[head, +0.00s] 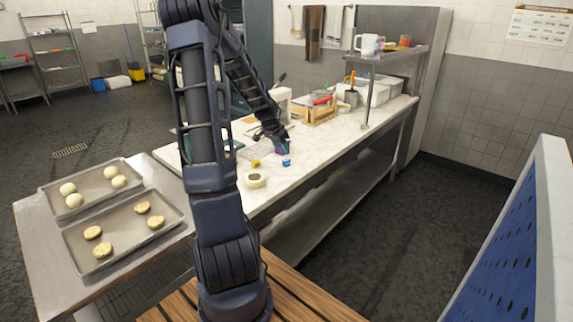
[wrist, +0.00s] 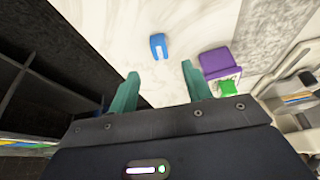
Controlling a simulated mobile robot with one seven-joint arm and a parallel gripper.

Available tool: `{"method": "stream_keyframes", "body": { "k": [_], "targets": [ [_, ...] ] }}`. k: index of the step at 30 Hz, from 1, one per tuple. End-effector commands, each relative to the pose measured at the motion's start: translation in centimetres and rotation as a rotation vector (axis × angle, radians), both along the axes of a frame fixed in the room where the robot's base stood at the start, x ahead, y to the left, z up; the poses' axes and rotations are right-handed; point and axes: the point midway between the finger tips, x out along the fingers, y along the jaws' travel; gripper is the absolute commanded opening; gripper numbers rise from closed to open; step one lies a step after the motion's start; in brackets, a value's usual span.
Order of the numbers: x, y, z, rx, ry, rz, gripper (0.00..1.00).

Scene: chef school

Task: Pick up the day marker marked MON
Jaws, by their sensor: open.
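A small blue block-like piece (wrist: 158,46) lies on the pale marble counter in the wrist view, ahead of my fingertips and apart from them. It also shows in the head view (head: 286,162), below my gripper. A small yellow piece (head: 255,163) sits to its left in the head view. I cannot read MON on either piece, so I cannot tell which is the MON marker. My gripper (wrist: 160,72) is open, with two teal fingers and nothing between them.
A purple block (wrist: 219,62) with a green part (wrist: 229,88) is close beside the right finger. A round pale dish (head: 255,180) with dark contents stands near the counter's front. A wooden crate (head: 320,111) stands farther back.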

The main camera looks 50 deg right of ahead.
Motion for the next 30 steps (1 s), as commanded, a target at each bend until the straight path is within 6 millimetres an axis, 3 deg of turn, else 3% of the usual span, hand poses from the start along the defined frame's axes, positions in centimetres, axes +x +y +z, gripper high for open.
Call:
{"method": "stream_keyframes", "body": {
  "k": [6, 14, 24, 30],
  "targets": [
    [-0.1, -1.0, -2.4, 0.000, 0.001, 0.000, 0.49],
    [-0.2, -1.4, -3.4, 0.001, 0.001, 0.001, 0.49],
    [-0.3, -3.0, -7.1, 0.001, 0.002, -0.001, 0.49],
    [-0.2, -3.2, -7.5, 0.000, 0.000, 0.002, 0.49]
  ]
}}
